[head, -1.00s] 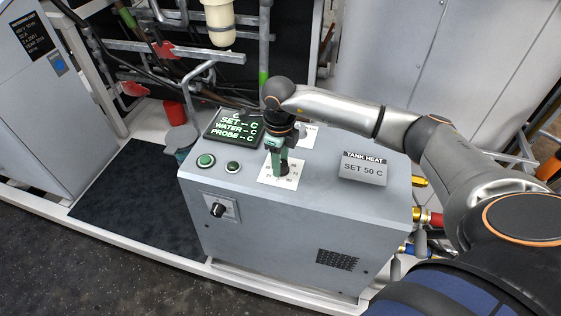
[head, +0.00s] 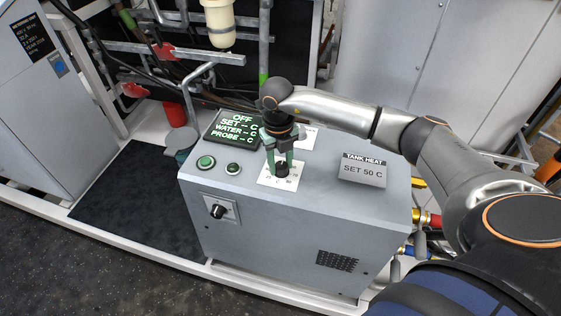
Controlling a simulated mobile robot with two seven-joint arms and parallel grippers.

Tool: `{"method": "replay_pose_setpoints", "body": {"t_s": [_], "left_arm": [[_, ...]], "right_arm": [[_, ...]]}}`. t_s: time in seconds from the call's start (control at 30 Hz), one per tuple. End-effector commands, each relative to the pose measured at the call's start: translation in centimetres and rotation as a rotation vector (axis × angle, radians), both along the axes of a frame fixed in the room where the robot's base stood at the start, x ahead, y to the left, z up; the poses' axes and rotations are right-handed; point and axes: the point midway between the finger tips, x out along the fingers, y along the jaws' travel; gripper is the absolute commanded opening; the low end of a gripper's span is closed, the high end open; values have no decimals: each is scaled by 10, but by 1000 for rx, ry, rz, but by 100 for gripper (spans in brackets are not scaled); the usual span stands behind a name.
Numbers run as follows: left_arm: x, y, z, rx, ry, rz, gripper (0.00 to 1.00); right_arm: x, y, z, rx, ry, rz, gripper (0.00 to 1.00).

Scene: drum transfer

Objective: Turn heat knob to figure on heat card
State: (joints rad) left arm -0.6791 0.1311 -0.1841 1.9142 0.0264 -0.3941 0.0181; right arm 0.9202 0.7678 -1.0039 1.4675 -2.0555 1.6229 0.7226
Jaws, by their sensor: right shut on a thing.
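The black heat knob (head: 282,169) sits on a white dial plate (head: 268,180) with printed figures, on top of the grey cabinet. My right gripper (head: 281,168) points down over the dial, its green fingers on either side of the knob and shut on it. The fingers partly cover the knob, and its pointer is too small to read. The heat card (head: 362,170) stands on the cabinet to the right and reads "TANK HEAT SET 50 C". The display (head: 232,127) reads OFF, with dashes for set, water and probe. My left gripper is not in view.
Two green buttons (head: 206,161) lie left of the dial. A black rotary switch (head: 217,211) is on the cabinet's front. A white label (head: 307,138) lies behind my gripper. Pipes stand behind the cabinet; a dark mat (head: 135,198) lies left.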

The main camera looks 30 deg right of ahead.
Motion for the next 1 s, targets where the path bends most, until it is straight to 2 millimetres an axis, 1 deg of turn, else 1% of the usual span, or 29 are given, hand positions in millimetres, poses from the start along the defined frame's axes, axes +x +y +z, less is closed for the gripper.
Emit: {"method": "replay_pose_setpoints", "body": {"t_s": [0.2,0.57,0.6,0.83,1.0], "left_arm": [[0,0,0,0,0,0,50],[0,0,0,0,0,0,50],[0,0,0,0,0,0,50],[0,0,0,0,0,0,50],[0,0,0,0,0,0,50]], "right_arm": [[1,-1,1,-1,-2,-28,0],[1,-1,1,-1,-2,-29,0],[1,-1,1,-1,-2,-29,48],[0,-1,1,0,-1,-28,73],[0,0,0,0,0,-28,73]]}}
